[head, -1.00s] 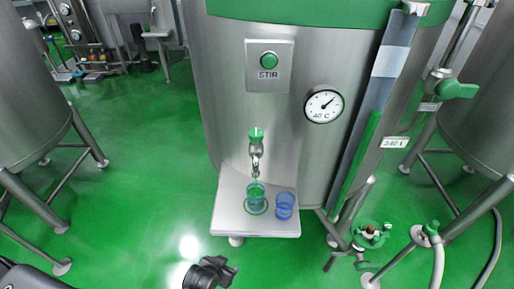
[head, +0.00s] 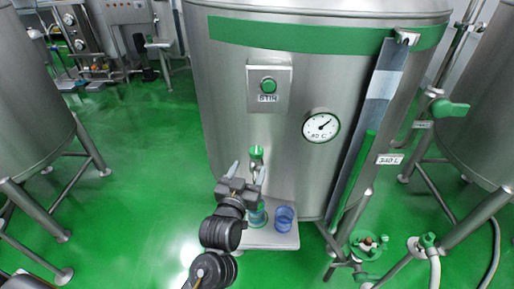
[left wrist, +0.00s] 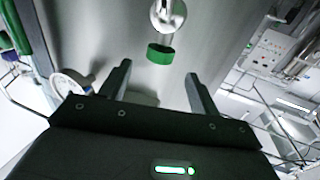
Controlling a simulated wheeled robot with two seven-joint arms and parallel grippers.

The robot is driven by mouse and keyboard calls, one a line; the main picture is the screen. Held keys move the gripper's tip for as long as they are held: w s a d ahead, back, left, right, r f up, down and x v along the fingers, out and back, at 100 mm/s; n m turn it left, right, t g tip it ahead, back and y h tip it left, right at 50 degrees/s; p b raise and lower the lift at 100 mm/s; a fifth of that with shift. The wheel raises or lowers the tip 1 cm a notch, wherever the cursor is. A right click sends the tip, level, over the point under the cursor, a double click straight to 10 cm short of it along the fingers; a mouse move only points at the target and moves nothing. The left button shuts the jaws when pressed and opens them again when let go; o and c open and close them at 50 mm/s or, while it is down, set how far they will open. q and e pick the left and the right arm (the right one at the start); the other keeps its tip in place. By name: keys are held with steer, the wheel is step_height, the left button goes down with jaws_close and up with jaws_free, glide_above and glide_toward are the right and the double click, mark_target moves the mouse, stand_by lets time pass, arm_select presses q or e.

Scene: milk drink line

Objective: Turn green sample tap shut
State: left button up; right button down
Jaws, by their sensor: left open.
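The green sample tap (head: 257,153) sits on the front of the steel tank, below the STIR button. In the left wrist view its green handle (left wrist: 160,54) shows ahead of the fingers, with a metal stem behind it. My left gripper (head: 249,172) is open and empty, close in front of the tap and a little to its left and below; the handle is not between the fingers. The gripper hides the spout. My right gripper is not in view.
Both cups stand on a small steel shelf (head: 270,240) fixed to the tank (head: 230,100). A round dial (head: 321,125) and a level tube (head: 365,130) are to the right. Green valves and a hose (head: 435,265) stand at the lower right. The floor to the left is clear.

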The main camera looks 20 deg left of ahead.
mark_target(258, 149)
arm_select(q)
steer(key=w+p, duration=0.2)
steer(key=w, duration=0.6)
steer(key=shift+w+r, duration=0.1)
steer(key=shift+w, duration=1.05)
